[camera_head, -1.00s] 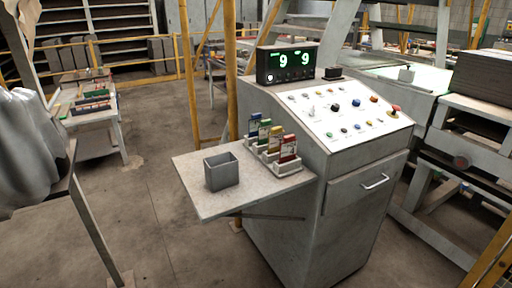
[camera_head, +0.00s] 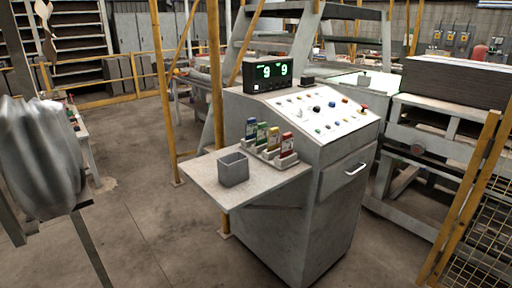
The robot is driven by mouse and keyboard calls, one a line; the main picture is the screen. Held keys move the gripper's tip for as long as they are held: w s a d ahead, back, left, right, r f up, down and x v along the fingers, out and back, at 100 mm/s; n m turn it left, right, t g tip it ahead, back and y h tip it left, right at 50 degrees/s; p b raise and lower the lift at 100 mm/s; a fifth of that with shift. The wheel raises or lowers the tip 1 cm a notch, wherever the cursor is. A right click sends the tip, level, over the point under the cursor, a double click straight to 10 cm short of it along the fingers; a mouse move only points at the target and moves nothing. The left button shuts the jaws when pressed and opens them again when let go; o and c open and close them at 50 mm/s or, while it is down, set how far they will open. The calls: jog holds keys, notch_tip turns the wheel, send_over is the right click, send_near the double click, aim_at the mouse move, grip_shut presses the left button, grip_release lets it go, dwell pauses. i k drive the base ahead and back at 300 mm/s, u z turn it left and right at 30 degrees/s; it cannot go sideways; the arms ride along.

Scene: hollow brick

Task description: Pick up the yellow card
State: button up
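The yellow card (camera_head: 274,137) stands upright in a pale card holder (camera_head: 284,162) on the side shelf (camera_head: 207,182) of the control console. It is between a green card (camera_head: 262,132) on its left and a red card (camera_head: 287,143) on its right. A blue card (camera_head: 251,127) stands at the left end of the row. The lower part of the yellow card is hidden by the holder. My gripper is not in view.
An open grey box (camera_head: 233,170) sits on the shelf left of the holder. The console (camera_head: 330,190) has a sloped button panel and a digital display (camera_head: 268,74). A yellow post (camera_head: 216,110) stands behind the shelf. Concrete floor (camera_head: 150,240) in front is clear.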

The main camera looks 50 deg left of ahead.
aim_at(273, 139)
jog(key=z, duration=0.15)
jog(key=k, duration=0.9)
jog(key=u, duration=2.1)
jog(key=i, duration=0.7)
jog(key=u, duration=0.05)
